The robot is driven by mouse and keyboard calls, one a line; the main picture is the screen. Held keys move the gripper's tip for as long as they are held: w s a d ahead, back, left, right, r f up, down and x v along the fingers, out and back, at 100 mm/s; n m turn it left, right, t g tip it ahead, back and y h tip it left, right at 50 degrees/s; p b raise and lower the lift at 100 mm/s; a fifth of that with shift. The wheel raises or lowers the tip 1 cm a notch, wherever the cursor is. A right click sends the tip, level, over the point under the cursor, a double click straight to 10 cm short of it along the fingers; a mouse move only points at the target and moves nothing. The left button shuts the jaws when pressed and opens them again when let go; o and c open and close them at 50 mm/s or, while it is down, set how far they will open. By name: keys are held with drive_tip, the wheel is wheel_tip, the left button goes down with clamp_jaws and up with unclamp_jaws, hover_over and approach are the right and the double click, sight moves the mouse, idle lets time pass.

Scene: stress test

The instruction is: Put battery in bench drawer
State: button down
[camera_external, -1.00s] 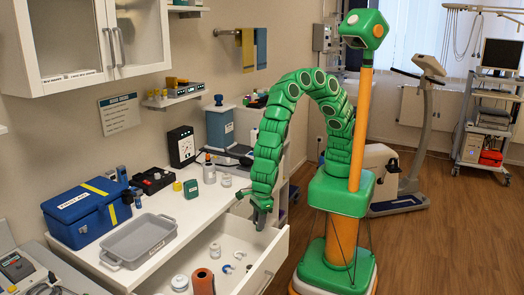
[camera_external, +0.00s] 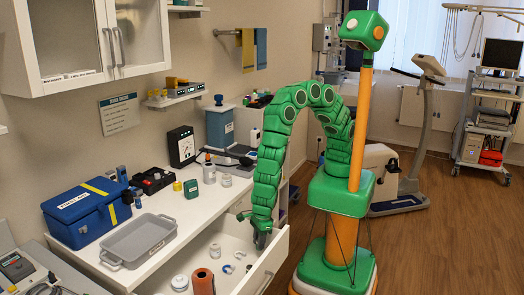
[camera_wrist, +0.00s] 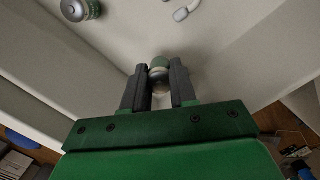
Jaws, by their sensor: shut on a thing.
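The bench drawer (camera_external: 262,278) is pulled open, its white inside showing. My gripper (camera_external: 261,242) is low over the drawer's far right end, inside its walls as far as I can tell. In the wrist view my gripper (camera_wrist: 160,88) is shut on a small round battery (camera_wrist: 160,66) with a green and pale grey body. The drawer floor (camera_wrist: 150,30) shows beyond the fingertips. I cannot tell whether the battery touches it. In the outside view the battery is hidden by the fingers.
On the bench are a grey tray (camera_external: 112,262) and a blue first-aid box (camera_external: 72,222). The drawer's front wall is close to my gripper.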

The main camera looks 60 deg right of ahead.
drive_tip(key=shift+f, duration=1.9)
drive_tip(key=shift+f, duration=0.1)
drive_tip(key=c, duration=0.9)
unclamp_jaws()
drive_tip(key=r, duration=0.7)
drive_tip(key=d+r, duration=0.1)
drive_tip(key=r, duration=0.3)
drive_tip(key=shift+s, duration=0.4)
drive_tip(key=shift+d+r, duration=0.1)
drive_tip(key=shift+r, duration=0.45)
